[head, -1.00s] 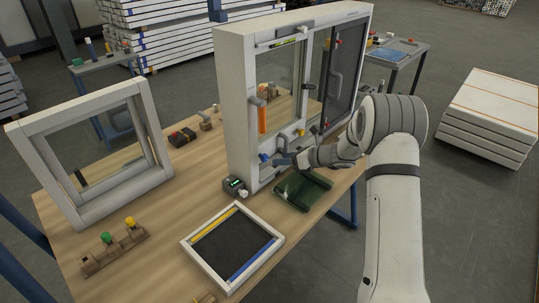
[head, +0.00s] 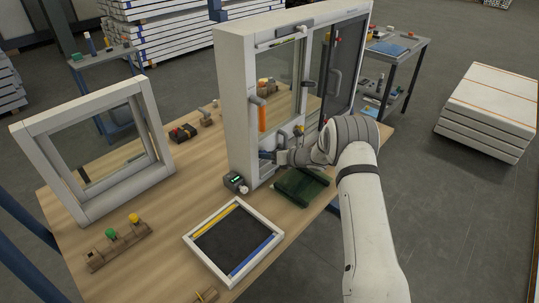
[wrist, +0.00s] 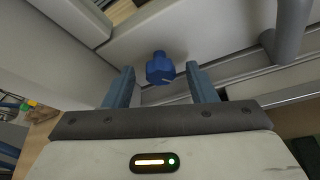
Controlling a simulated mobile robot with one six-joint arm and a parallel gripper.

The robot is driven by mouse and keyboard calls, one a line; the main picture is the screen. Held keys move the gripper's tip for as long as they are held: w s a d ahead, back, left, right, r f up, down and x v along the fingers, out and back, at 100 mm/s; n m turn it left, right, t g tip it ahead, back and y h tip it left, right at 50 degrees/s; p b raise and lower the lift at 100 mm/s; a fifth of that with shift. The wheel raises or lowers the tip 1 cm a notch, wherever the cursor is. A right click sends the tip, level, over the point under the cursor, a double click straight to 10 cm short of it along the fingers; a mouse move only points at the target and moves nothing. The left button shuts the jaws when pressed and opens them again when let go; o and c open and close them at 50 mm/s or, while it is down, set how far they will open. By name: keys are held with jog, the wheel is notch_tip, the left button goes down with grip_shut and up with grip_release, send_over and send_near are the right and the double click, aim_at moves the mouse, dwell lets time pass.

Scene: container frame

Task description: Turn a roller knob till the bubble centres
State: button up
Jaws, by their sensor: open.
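A blue faceted knob (wrist: 160,68) sticks out from the white window frame (head: 234,100), low on its front. In the wrist view it has a pale mark on its face. My gripper (wrist: 160,82) is open, with one blue finger on each side of the knob and gaps between; whether the tips overlap it in depth I cannot tell. In the head view my gripper (head: 273,156) is at the frame's lower part and mostly covers the knob.
A dark green pad (head: 301,184) lies under my arm. A small device with a green display (head: 236,181) stands left of it. An orange handle (head: 262,118) is above the knob. A black-bottomed tray (head: 233,240) and an empty white frame (head: 75,145) are on the table.

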jog(key=c, duration=0.9)
jog(key=shift+d, duration=0.15)
jog(key=shift+c, duration=0.4)
jog(key=shift+b, duration=0.3)
jog(key=shift+f+b, duration=0.15)
jog(key=shift+b, duration=0.2)
